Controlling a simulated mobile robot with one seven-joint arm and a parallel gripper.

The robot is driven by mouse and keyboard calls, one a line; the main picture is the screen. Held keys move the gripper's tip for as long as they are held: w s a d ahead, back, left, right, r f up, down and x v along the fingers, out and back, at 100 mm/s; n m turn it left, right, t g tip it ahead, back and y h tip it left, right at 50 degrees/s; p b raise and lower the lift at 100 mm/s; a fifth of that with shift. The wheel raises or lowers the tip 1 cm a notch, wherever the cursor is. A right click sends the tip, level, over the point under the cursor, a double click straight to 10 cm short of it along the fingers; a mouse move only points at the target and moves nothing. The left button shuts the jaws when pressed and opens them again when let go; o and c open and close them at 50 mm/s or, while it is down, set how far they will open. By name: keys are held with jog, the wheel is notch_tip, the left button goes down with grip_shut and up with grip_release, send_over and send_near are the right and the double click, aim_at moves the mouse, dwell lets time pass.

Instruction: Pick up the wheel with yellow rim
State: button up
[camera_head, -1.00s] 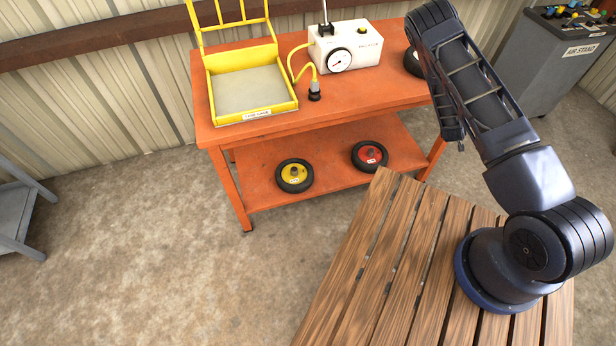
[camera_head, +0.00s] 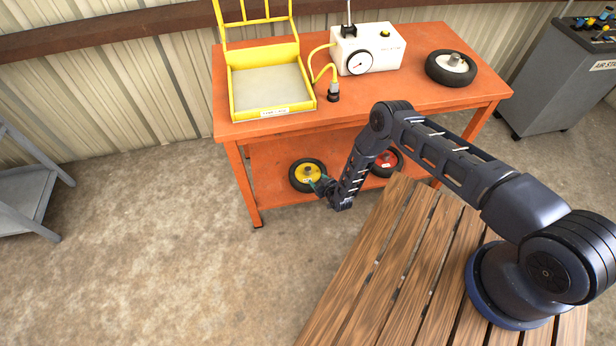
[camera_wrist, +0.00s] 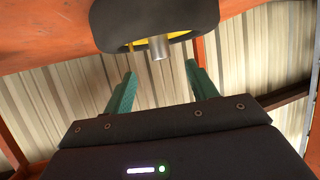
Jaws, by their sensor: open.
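The wheel with yellow rim (camera_head: 308,175) has a black tyre and lies on the lower shelf of the orange bench, at its left part. In the wrist view the wheel (camera_wrist: 108,24) shows at the top, with its grey hub stub pointing toward my gripper. My gripper (camera_head: 322,187) is at the near right edge of this wheel in the head view. In the wrist view my gripper (camera_wrist: 160,82) has its two green fingers apart, with nothing between them. The fingertips sit just short of the hub stub; whether they touch the wheel cannot be told.
A red-rimmed wheel (camera_head: 386,162) lies right of it, partly behind my arm. The orange bench top (camera_head: 300,125) overhangs the shelf and carries a yellow tray (camera_head: 288,108), a white gauge box (camera_head: 385,52) and a grey-rimmed wheel (camera_head: 433,72). A slatted wooden platform (camera_head: 370,270) stands in front.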

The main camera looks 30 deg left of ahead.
aim_at(310, 172)
jog(key=shift+s+a, duration=0.15)
jog(key=shift+a, duration=0.3)
jog(key=x, duration=0.4)
jog(key=shift+f, duration=0.1)
jog(key=shift+w+r+x, duration=0.1)
jog(key=shift+w+x, duration=0.05)
jog(key=shift+x, duration=0.9)
jog(key=shift+w+r+x, duration=0.1)
jog(key=shift+w+x, duration=0.05)
jog(key=shift+x, duration=0.9)
jog(key=shift+w+x, duration=0.2)
jog(key=shift+x, duration=0.85)
jog(key=shift+d, duration=0.2)
jog(key=shift+c, duration=0.3)
jog(key=shift+r, duration=0.1)
grip_shut()
